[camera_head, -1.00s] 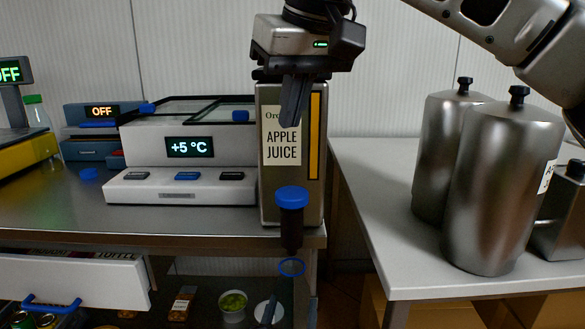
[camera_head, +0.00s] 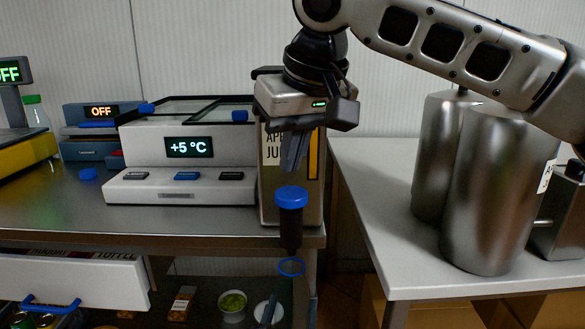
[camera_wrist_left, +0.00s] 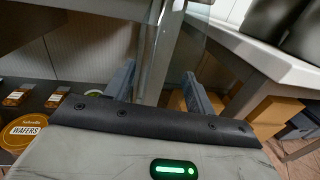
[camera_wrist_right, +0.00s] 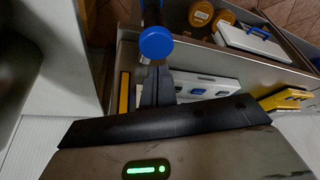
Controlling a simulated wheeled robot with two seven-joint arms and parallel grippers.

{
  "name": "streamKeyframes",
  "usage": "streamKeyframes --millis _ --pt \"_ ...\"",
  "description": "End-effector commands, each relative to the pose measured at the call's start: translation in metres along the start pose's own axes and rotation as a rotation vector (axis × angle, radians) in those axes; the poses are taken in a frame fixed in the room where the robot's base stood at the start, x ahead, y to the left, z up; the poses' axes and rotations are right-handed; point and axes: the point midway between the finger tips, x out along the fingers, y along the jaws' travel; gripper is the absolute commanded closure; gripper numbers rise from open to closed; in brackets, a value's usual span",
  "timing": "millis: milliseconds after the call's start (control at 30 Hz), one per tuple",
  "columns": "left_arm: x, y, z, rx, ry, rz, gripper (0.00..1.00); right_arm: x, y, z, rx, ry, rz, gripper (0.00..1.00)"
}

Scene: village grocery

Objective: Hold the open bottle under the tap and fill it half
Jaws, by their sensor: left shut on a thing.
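The apple juice dispenser (camera_head: 269,200) stands at the counter's right end. Its tap has a blue top (camera_head: 291,196) and a dark body (camera_head: 291,230); no flow is visible. A blue neck ring of the clear bottle (camera_head: 291,267) shows just below the tap. My left gripper (camera_head: 291,312) is shut on the bottle, low in the head view. In the left wrist view the clear bottle (camera_wrist_left: 168,62) is faint between the fingers, its fill level unclear. My right gripper (camera_head: 293,168) points down, shut and empty, just above the blue top, which also shows in the right wrist view (camera_wrist_right: 156,42).
A cooler reading +5 °C (camera_head: 190,130) stands left of the dispenser. A blue cap (camera_head: 88,174) lies on the counter. An open drawer (camera_head: 75,280) juts out at lower left. Steel canisters (camera_head: 490,190) stand on the right table (camera_head: 400,230).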

Motion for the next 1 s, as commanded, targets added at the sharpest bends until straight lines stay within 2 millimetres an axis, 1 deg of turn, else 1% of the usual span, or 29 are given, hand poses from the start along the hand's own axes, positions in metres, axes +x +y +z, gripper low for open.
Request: streamKeyframes --millis 200,600,1000 --pt "0.000 0.000 0.000 0.000 0.000 0.000 0.67 0.015 0.000 0.006 0.000 -0.001 -0.001 1.00" --pt "0.000 0.000 0.001 0.001 0.000 0.000 0.67 0.009 0.000 0.004 0.000 0.001 0.000 1.00" --pt "0.000 0.000 0.000 0.000 0.000 0.000 0.67 0.009 0.000 0.004 0.000 0.001 0.000 1.00"
